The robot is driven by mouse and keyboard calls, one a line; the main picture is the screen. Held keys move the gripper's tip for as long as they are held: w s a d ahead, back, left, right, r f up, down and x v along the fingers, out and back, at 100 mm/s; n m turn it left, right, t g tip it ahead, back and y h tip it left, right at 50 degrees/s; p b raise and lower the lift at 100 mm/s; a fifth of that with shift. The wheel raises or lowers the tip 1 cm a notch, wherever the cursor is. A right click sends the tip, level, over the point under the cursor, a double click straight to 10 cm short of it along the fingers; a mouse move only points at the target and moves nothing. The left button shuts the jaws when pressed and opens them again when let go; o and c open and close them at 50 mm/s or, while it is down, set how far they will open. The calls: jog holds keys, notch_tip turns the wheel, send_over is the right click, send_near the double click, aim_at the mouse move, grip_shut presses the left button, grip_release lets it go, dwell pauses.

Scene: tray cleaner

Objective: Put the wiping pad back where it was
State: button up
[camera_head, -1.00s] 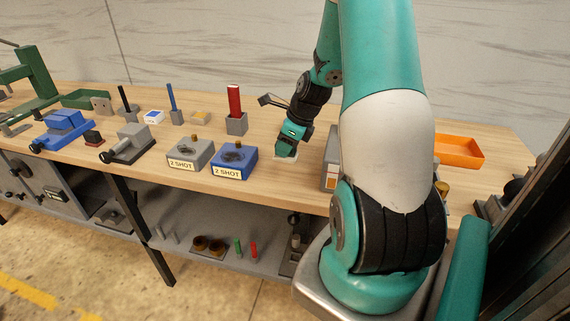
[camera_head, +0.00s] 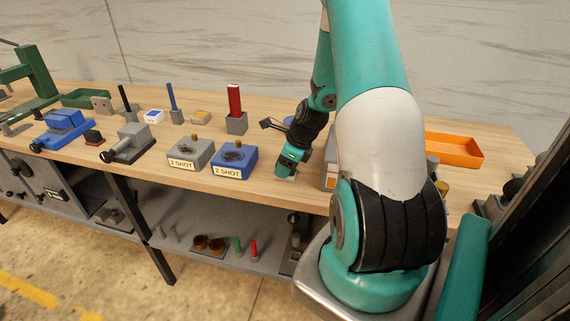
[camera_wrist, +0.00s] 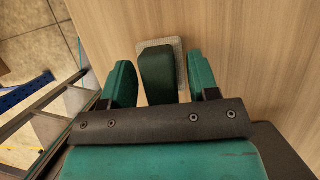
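The wiping pad (camera_wrist: 174,43) shows in the wrist view as a pale, textured base with a dark green block-shaped handle (camera_wrist: 160,75). It appears to lie on the wooden table below my gripper. My gripper (camera_wrist: 162,82) is open, with one green finger on each side of the handle and a narrow gap visible on both sides. In the head view, my gripper (camera_head: 287,172) is low over the table near its front edge, right of the blue "2 SHOT" block. The pad is mostly hidden there by the gripper.
The blue "2 SHOT" block (camera_head: 234,161) and the grey one (camera_head: 190,153) stand left of my gripper. A grey box (camera_head: 329,177) stands close on its right. A grey holder with a red piece (camera_head: 236,121) is behind. An orange tray (camera_head: 455,150) lies far right.

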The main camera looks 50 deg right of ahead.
jog(key=b+v, duration=0.1)
jog(key=v, duration=1.1)
jog(key=w+a+r+n+g+y, duration=0.1)
jog(key=w+a+r+n, duration=0.15)
jog(key=a+n, duration=0.65)
jog(key=w+a+r+n+y, duration=0.1)
jog(key=a+r+n, duration=0.3)
jog(key=a+n, duration=0.55)
jog(key=s+a+r+n+g, duration=0.1)
jog(key=s+a+r+n, duration=0.1)
jog(key=s+a+n, duration=0.5)
jog(key=s+a+r+n+g, duration=0.2)
jog(key=s+a+n, duration=0.5)
jog(key=a+n, duration=0.6)
jog(key=shift+s+a+r, duration=0.25)
jog(key=shift+a+r, duration=0.3)
jog(key=shift+a, duration=0.25)
